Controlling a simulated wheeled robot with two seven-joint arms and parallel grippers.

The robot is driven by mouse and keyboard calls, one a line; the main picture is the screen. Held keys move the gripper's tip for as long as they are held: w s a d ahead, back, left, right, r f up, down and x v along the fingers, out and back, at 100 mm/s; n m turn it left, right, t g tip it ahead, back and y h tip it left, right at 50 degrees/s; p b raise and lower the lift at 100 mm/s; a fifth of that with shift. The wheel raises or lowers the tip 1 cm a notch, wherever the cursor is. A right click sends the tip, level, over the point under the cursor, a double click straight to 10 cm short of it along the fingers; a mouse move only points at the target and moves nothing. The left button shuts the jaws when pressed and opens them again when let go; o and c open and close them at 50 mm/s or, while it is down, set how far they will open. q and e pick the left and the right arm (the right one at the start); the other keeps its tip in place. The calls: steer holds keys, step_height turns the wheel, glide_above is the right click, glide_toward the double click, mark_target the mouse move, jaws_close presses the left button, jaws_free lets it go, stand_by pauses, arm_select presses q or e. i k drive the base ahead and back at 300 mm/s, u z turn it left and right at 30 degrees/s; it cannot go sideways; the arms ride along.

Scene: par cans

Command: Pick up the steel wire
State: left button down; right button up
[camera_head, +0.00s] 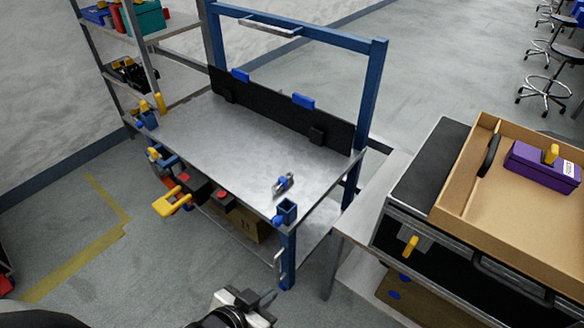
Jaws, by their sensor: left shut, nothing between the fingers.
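I cannot pick out the steel wire for certain. A small silver and blue item (284,183) lies on the metal tabletop of the blue-framed workbench (215,135), near its front right corner; it is too small to tell what it is. My left gripper (262,298) is at the bottom middle of the head view, below the bench's front right leg. It looks shut and empty, apart from the tabletop and the small item. My right gripper is not in view.
Yellow, red and blue tools (172,203) hang along the bench's front edge. A cardboard box (470,165) with a purple case (543,167) stands on the right table. A shelf rack (135,45) stands at back left. Stools (544,92) are far right. The bench top is mostly clear.

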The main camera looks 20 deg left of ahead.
mark_target(282, 182)
steer(key=u, duration=0.1)
steer(key=k, duration=0.4)
steer(key=u, duration=1.7)
steer(key=i, duration=1)
steer(key=z, duration=0.65)
steer(key=i, duration=0.65)
steer(key=z, duration=0.5)
